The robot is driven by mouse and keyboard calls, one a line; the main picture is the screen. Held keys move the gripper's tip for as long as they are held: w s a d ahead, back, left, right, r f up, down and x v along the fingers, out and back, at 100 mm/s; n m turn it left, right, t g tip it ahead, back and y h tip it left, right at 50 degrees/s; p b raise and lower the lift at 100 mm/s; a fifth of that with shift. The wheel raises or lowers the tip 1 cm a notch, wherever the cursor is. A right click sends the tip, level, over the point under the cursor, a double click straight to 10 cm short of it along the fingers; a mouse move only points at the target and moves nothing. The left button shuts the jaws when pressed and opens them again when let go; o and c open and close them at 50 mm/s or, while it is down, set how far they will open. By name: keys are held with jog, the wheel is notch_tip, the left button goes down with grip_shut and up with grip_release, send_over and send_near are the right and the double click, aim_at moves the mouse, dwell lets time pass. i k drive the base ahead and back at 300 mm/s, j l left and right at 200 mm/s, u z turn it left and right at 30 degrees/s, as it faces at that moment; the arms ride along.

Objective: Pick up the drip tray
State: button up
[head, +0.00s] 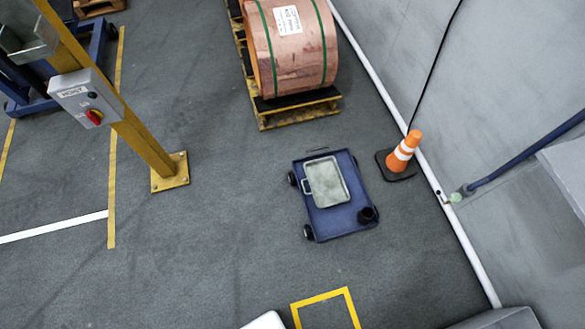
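The drip tray (328,182) is a shallow, light grey-green tray with a raised rim. It lies on the left and upper part of a low blue wheeled cart (338,219). A dark round cup-like object (367,215) sits at the cart's lower right corner, apart from the tray. A handle shows at the cart's far edge and another grey loop at the tray's left side. My gripper is not in the head view.
An orange and white cone (404,151) stands right of the cart by the wall. A copper coil (290,48) rests on a yellow pallet (299,108) behind. A yellow post (146,150) with a switch box (87,100) stands left. Floor left of and before the cart is clear.

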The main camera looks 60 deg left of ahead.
aim_at(327, 182)
jog(key=i+u, duration=0.1)
jog(key=u, duration=1.6)
jog(key=i+l+u, duration=0.2)
jog(key=l+u, duration=0.25)
jog(key=l, duration=0.15)
jog(key=i+l+u, duration=0.2)
jog(key=l, duration=0.7)
jog(key=i+l+u, duration=0.1)
jog(key=l, duration=0.4)
